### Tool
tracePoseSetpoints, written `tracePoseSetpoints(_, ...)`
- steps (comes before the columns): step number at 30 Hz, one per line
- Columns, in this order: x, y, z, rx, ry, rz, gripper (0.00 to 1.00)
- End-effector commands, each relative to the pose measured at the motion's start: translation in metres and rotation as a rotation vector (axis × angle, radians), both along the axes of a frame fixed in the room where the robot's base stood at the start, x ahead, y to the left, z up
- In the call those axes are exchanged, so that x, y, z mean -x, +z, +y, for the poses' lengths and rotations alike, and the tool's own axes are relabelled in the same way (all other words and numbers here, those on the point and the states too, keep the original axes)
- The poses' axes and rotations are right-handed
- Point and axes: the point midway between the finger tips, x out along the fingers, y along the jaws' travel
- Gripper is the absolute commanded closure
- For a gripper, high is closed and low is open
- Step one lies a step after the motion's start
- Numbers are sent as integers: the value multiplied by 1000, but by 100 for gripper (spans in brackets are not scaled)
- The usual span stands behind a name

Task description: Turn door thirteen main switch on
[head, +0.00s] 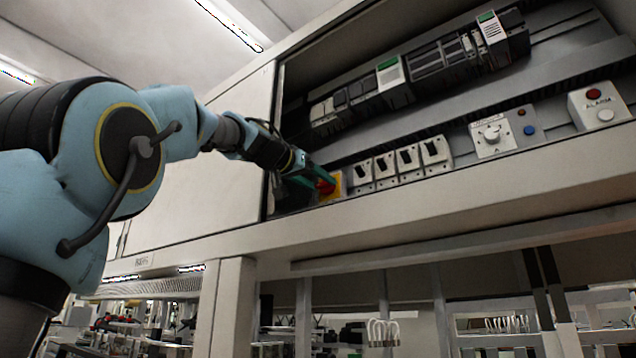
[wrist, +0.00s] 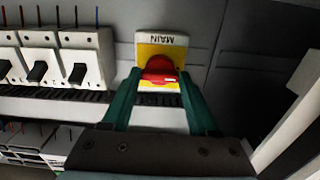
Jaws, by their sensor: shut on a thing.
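The main switch is a red rotary knob (wrist: 159,69) on a yellow plate (wrist: 146,50) marked MAIN, which reads upside down in the wrist view. In the head view the red knob (head: 326,187) and the yellow plate (head: 338,184) sit at the lower left of the open cabinet. My gripper (wrist: 160,82) has its green fingers on both sides of the red knob and is shut on it. In the head view my gripper (head: 318,178) reaches in from the left and partly hides the switch.
Several white breaker switches (head: 384,165) stand in a row right of the main switch. Further right are a dial box (head: 492,134) and an ALARM box (head: 599,105). Rail modules (head: 420,66) run above. A white cabinet panel (head: 225,150) is close on the left.

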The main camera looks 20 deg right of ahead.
Motion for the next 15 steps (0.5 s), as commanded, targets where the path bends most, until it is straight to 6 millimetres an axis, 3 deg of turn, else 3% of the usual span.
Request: tracePoseSetpoints(15, -1, -3, 1, -167, 1, -304, 96)
